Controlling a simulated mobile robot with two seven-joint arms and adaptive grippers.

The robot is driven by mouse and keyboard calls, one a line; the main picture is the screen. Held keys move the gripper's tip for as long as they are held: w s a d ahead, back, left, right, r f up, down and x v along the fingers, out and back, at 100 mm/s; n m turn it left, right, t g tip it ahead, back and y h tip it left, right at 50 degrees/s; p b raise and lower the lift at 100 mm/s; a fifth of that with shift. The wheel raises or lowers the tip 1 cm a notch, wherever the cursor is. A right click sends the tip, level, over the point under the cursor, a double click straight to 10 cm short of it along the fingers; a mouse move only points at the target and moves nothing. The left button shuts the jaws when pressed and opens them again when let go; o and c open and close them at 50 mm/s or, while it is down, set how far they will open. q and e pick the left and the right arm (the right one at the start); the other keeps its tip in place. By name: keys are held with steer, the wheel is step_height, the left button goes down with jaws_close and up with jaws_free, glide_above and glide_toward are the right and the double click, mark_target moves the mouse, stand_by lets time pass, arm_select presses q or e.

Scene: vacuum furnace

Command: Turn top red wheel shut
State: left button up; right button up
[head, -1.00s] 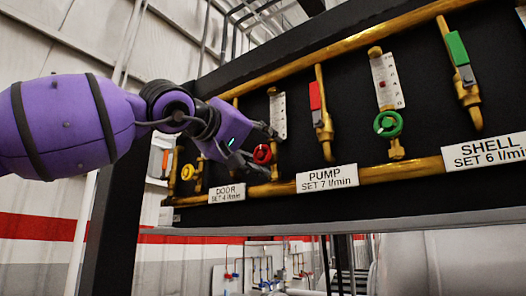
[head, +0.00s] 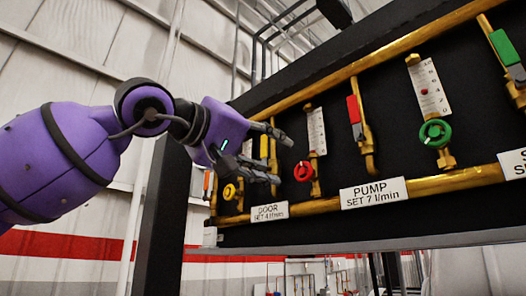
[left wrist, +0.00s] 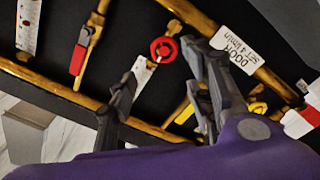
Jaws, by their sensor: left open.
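A red wheel (head: 303,171) sits on the brass valve of the DOOR line, below a white scale plate (head: 317,131). It is the only red wheel I make out; it also shows in the left wrist view (left wrist: 163,49). My left gripper (head: 284,160) is open and empty, its fingers pointing right at the wheel. The fingertips appear just left of the wheel in the head view, with a gap to the lower one. In the left wrist view the wheel appears beyond and between the spread fingers (left wrist: 158,62). My right gripper is out of view.
A green wheel (head: 435,134) is on the PUMP line, right of a red lever (head: 354,109). A yellow wheel (head: 229,192) and yellow lever (head: 264,147) are near the gripper. Brass pipes and the DOOR label (head: 269,211) run below.

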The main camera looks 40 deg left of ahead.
arm_select(q)
steer(key=shift+s+a, duration=0.1)
steer(key=shift+s, duration=0.9)
